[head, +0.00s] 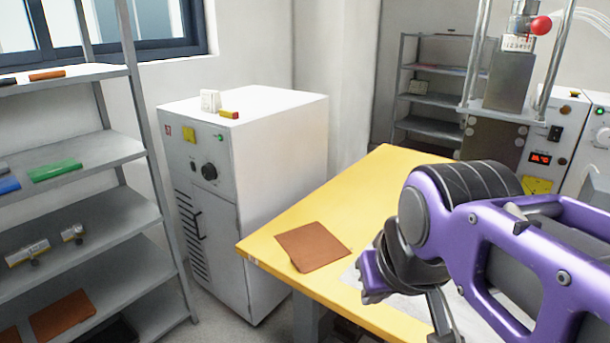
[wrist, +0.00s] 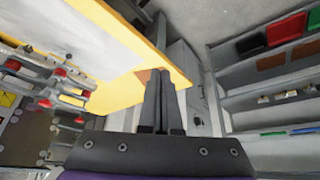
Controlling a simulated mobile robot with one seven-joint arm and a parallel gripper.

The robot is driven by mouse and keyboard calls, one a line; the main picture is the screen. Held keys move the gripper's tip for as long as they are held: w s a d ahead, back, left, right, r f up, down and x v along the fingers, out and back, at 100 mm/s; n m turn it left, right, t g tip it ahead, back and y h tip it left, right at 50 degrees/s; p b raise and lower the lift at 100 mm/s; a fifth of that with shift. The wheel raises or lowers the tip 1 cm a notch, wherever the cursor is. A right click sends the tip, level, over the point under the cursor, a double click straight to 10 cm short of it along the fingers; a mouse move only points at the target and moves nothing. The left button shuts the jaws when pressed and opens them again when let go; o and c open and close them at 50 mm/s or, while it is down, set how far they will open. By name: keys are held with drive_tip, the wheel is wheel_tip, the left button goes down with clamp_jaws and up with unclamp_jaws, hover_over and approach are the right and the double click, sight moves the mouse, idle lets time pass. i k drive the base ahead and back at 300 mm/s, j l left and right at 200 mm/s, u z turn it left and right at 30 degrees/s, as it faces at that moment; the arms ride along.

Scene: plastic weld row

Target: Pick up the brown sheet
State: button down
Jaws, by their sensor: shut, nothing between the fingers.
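The brown sheet (head: 313,246) lies flat on the yellow table top, near its left corner in the head view. In the wrist view a small part of the brown sheet (wrist: 143,75) shows just left of my fingers, and the fingers hide the rest. My gripper (wrist: 161,100) is shut and empty, with its two dark fingers together. In the head view my purple arm reaches in from the right, with its wrist over the table to the right of the sheet. I cannot tell the fingers' height above the table.
The yellow table (head: 370,180) also bears a pale sheet, partly hidden by my arm. A white cabinet (head: 275,165) stands behind and left of the table. A grey shelf (head: 90,170) at the left holds more brown pieces (head: 62,315) and green and blue items. A press (head: 510,85) stands at the back right.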

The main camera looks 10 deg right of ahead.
sight(311, 247)
drive_tip(key=i+j+z, duration=0.1)
drive_tip(key=z, duration=0.65)
drive_tip(key=i+j+z, duration=0.1)
drive_tip(key=j+z, duration=0.15)
drive_tip(key=j, duration=0.15)
drive_tip(key=i+j+z, duration=0.1)
drive_tip(key=j+z, duration=0.2)
drive_tip(key=i+j+z, duration=0.15)
drive_tip(key=j, duration=0.75)
drive_tip(key=j+z, duration=0.1)
drive_tip(key=j, duration=0.75)
drive_tip(key=j+u, duration=0.2)
drive_tip(key=j, duration=0.45)
drive_tip(key=k+l+u, duration=0.1)
drive_tip(key=i+z, duration=0.3)
drive_tip(key=k+j, duration=0.05)
drive_tip(key=k, duration=0.05)
